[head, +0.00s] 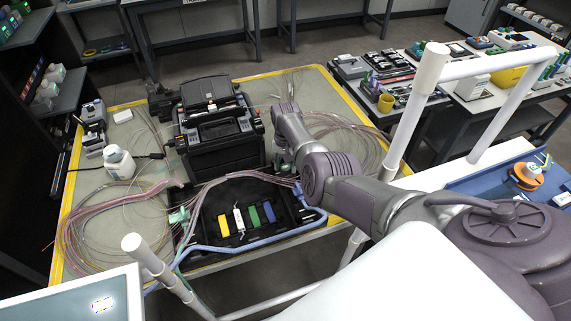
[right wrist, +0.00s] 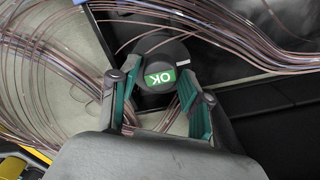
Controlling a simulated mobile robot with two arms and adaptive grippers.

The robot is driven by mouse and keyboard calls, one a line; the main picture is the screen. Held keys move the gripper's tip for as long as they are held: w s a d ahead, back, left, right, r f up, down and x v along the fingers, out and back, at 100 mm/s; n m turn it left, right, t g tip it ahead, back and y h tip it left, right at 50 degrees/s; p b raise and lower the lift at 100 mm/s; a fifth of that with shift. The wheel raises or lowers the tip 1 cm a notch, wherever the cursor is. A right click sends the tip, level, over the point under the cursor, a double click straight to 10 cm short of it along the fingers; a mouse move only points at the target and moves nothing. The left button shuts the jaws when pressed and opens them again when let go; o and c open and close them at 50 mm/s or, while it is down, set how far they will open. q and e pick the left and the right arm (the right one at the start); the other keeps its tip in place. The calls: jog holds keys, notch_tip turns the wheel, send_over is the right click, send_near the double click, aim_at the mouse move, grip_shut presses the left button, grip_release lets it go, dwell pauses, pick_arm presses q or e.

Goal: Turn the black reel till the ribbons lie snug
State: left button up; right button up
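The black reel (right wrist: 149,52) shows in the right wrist view, with a green label reading OK (right wrist: 160,78) on its face. My right gripper (right wrist: 160,75) has its two teal fingers apart, one on each side of the reel's near part. I cannot tell whether the fingers press on it. Pinkish-brown ribbons (right wrist: 225,25) run past the reel and spread in loops to the left. In the head view my right arm covers the spot beside the black splicer (head: 222,150), so the reel is hidden there. The left gripper is not in view.
A black tray (head: 207,205) with coloured blocks lies in front of the splicer. Loose ribbon bundles (head: 115,205) spread over the left of the yellow-edged table (head: 100,266), with more at right. A white bottle (head: 119,164) stands at left. White frame bars (head: 412,105) rise near my right arm.

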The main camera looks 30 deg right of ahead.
aim_at(286, 167)
notch_tip(286, 167, up, 12)
dwell(0.6)
jog(key=shift+f, duration=0.1)
dwell(0.4)
